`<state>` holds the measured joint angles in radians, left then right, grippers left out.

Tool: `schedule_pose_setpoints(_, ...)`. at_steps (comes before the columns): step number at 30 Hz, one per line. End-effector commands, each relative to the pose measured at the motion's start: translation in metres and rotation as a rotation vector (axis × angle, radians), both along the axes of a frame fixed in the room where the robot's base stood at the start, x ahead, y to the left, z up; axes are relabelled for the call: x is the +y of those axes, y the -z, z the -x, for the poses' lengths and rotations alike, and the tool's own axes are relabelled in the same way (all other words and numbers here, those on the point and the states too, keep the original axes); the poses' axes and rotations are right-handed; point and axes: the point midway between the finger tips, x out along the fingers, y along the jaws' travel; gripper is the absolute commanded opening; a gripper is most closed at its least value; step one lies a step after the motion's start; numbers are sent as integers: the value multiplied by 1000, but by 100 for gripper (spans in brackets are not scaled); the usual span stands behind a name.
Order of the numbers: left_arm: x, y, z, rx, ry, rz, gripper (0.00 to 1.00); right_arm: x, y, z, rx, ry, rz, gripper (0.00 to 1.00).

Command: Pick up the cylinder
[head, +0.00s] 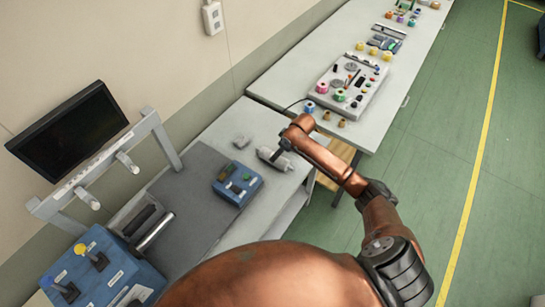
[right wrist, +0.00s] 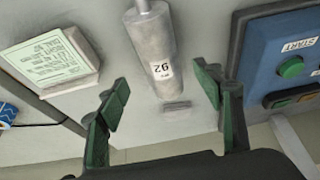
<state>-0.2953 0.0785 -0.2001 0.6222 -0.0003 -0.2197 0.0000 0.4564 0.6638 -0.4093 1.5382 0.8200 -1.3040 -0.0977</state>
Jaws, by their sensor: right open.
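The cylinder (right wrist: 150,42) is a grey metal piece with a narrower neck at its top end and a white label near its lower end. In the right wrist view it lies between and beyond the fingertips of my right gripper (right wrist: 161,95), which is open and empty with green pads. The fingers do not touch it. In the head view the cylinder (head: 284,164) lies on the grey bench, partly hidden by my right gripper (head: 277,154), which is over it. My left gripper is not in view.
A blue button box (right wrist: 283,58) lies right of the cylinder, and a block with a printed label (right wrist: 48,62) lies left. The head view shows a monitor (head: 68,132), a blue joystick console (head: 98,268) and a longer table (head: 300,60) with several small parts.

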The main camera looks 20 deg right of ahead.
Motion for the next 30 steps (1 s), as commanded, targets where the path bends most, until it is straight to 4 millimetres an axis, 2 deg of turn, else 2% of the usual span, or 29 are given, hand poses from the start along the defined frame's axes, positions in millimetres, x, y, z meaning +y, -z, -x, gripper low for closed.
schedule_pose_setpoints(3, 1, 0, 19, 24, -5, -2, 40, 1, 11, -2, 1, 3, 0, 61)
schedule_pose_setpoints(7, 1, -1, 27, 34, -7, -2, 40, 6, 30, -5, 1, 3, 0, 61)
schedule_pose_setpoints(13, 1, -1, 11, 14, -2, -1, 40, 11, 51, -13, -1, 1, 2, 61)
schedule_pose_setpoints(18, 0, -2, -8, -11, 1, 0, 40, 13, 54, -15, -2, -1, 1, 61)
schedule_pose_setpoints(21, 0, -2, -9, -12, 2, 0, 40, 13, 54, -15, -1, -2, 2, 61)
schedule_pose_setpoints(30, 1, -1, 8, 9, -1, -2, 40, 13, 53, -15, -1, -1, 1, 40)
